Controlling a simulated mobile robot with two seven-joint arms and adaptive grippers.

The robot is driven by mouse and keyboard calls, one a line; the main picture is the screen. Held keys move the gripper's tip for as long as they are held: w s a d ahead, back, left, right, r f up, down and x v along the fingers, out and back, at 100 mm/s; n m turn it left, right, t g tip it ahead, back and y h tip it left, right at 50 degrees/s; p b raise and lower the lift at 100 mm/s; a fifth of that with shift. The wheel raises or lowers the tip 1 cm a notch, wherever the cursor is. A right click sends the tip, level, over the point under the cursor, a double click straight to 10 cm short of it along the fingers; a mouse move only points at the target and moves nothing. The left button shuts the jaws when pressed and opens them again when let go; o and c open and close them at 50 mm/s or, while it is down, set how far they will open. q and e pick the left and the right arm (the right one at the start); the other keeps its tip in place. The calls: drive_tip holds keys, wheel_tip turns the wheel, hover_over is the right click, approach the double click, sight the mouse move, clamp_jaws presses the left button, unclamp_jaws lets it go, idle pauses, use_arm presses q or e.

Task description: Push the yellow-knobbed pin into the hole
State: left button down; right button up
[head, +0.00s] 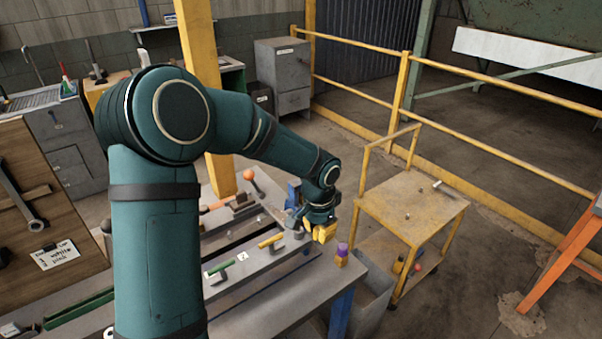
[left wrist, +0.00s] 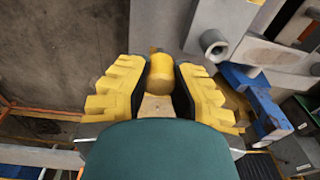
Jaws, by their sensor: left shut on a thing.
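My left gripper (head: 322,234) is over the far right end of the grey workbench, and its yellow fingers hide most of what it holds in the head view. In the left wrist view my left gripper (left wrist: 160,88) is shut on the yellow knob of the pin (left wrist: 161,72), a short yellow cylinder between the two fingers. The pin's shaft is hardly visible. A grey round sleeve with a dark opening (left wrist: 213,44) sticks out of a grey block, up and right of the knob and apart from it. I cannot tell whether it is the pin's hole. My right gripper is not in view.
A purple-topped piece (head: 342,252) stands at the bench corner near my left gripper. A blue part (left wrist: 256,98) is close to the right finger. A yellow cart (head: 415,208) stands right of the bench.

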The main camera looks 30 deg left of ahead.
use_arm(q)
drive_tip(key=a+r+m+p, duration=0.35)
drive_tip(key=a+r, duration=0.25)
drive_tip(key=r, duration=0.2)
drive_tip(key=shift+m+h, duration=0.25)
drive_tip(key=shift+h, duration=0.05)
drive_tip(key=shift+w+a+f+b, duration=0.15)
drive_tip(key=shift+f+b, duration=0.65)
drive_tip(key=shift+f, duration=0.4)
drive_tip(key=shift+w+f+b, duration=0.15)
drive_tip(key=shift+f+b, duration=0.65)
drive_tip(key=shift+f, duration=0.4)
drive_tip(key=shift+r, duration=0.1)
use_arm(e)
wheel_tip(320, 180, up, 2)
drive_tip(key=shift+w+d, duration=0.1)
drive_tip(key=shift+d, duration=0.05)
use_arm(q)
drive_tip(key=shift+f, duration=0.4)
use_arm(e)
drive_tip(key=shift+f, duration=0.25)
use_arm(q)
drive_tip(key=shift+f+b, duration=1.4)
drive_tip(key=shift+f, duration=0.35)
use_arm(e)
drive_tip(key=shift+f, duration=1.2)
use_arm(q)
drive_tip(key=c, duration=0.9)
unclamp_jaws()
